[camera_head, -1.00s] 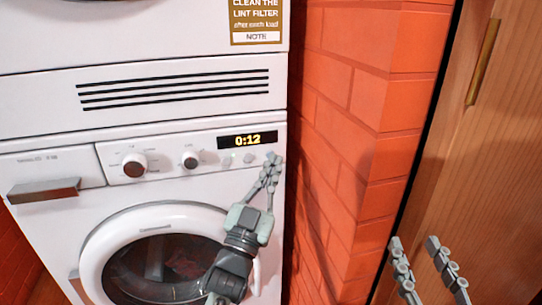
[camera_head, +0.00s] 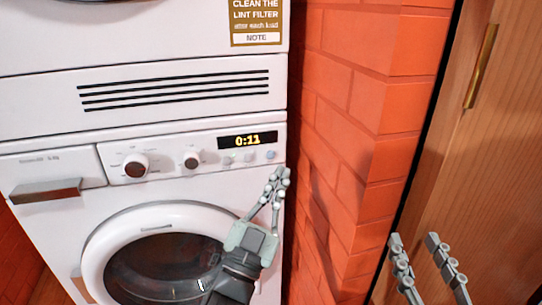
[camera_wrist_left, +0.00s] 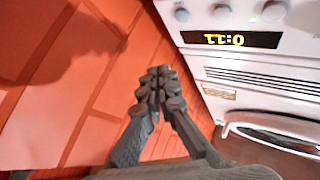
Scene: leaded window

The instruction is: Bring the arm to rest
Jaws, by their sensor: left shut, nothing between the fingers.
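My left gripper (camera_head: 277,183) is shut and empty in front of the washing machine (camera_head: 190,187), below the right end of its control panel. Its shut fingers also show in the left wrist view (camera_wrist_left: 158,88), in front of the brick wall. The display (camera_head: 248,140) reads 0:11, and the small buttons under it are clear of the fingers. My right gripper (camera_head: 427,262) is at the lower right of the head view, its two fingers apart with nothing between them.
The round door (camera_head: 155,211) of the machine is closed, behind my left arm. A red brick wall (camera_head: 350,130) stands just right of the machine. A wooden door with a brass handle (camera_head: 481,66) is at the far right. A second white appliance (camera_head: 120,35) sits above.

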